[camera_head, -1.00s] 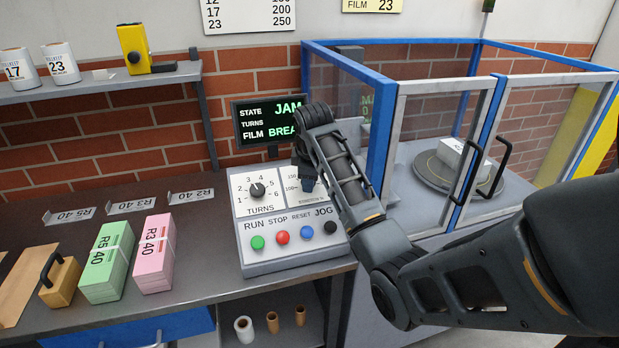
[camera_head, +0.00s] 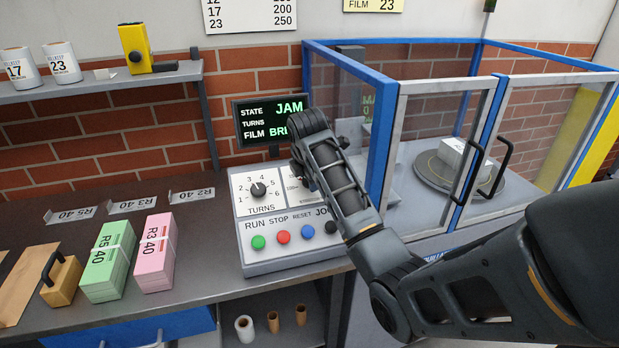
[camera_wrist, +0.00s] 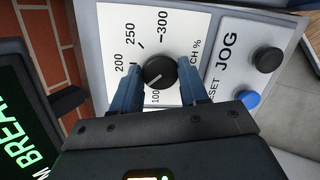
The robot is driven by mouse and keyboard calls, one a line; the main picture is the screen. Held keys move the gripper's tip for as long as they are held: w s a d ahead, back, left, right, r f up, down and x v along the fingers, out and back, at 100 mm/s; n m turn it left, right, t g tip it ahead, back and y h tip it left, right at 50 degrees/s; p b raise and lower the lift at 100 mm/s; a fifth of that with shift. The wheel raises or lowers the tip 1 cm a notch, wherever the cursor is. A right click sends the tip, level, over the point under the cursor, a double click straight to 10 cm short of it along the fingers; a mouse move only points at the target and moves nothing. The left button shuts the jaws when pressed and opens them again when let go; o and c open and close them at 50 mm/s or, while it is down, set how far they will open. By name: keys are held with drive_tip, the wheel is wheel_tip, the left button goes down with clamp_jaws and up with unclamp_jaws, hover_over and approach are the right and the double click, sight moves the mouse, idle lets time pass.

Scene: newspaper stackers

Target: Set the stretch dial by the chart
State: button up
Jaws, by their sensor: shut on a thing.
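The stretch dial (camera_wrist: 160,70) is a round black knob on a white plate, between my gripper's (camera_wrist: 160,78) two blue fingers, which are shut on it. Its pale mark points to the lower left of the wrist picture, near the 100 label; the exact value is unclear. Labels 200, 250 and 300 show around it. In the head view my wrist hides most of the stretch plate (camera_head: 293,183). The white chart (camera_head: 250,15) on the wall is cut at the top; it reads 17 with 200 and 23 with 250. A yellow card (camera_head: 373,5) reads FILM 23.
The turns dial (camera_head: 258,189) sits left of my wrist, above the green (camera_head: 258,242), red (camera_head: 283,237) and blue (camera_head: 308,231) buttons. The display (camera_head: 270,121) shows JAM. A blue-framed enclosure (camera_head: 378,150) stands close at the right.

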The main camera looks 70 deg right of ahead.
drive_tip(key=shift+a+f, duration=0.15)
idle(0.3)
drive_tip(key=o, duration=1)
drive_tip(key=v, duration=0.8)
drive_tip(key=shift+b, duration=0.4)
